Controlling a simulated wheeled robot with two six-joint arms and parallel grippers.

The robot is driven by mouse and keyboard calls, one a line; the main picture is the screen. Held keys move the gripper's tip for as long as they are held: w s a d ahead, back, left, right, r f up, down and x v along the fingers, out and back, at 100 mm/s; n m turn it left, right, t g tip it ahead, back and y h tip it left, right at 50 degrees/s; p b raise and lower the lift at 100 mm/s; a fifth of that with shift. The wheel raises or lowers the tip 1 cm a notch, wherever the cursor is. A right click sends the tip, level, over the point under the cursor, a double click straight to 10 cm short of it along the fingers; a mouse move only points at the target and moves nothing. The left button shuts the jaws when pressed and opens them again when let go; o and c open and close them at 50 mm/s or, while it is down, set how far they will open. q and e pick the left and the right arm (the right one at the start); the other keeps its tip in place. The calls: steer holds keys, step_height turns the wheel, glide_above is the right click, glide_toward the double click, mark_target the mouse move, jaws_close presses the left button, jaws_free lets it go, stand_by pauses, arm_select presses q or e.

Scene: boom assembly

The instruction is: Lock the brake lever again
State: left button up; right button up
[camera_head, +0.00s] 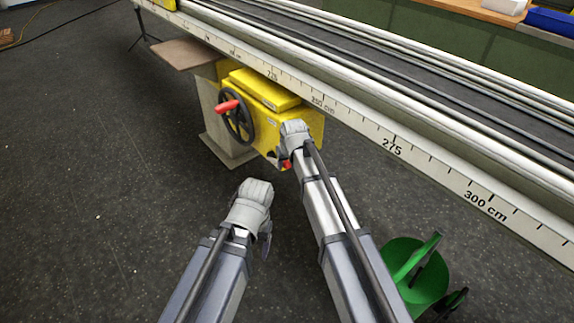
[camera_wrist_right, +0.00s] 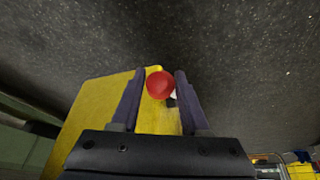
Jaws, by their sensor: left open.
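The brake lever shows as a red ball knob (camera_wrist_right: 160,85) between the two fingers of my right gripper (camera_wrist_right: 161,92) in the right wrist view. The fingers lie close on both sides of the knob; I cannot tell whether they press on it. In the head view my right gripper (camera_head: 287,158) is at the lower front of the yellow housing (camera_head: 258,122), with a bit of red beside it; its wrist hides most of the lever. My left gripper (camera_head: 266,232) is open and empty over the floor, to the lower left of the housing.
A black handwheel (camera_head: 238,122) with a red handle (camera_head: 228,106) sits on the housing, left of my right gripper. The long scaled rail (camera_head: 420,160) runs above it. A green object (camera_head: 410,268) stands on the floor at lower right.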

jaws_close()
stand_by(1.0)
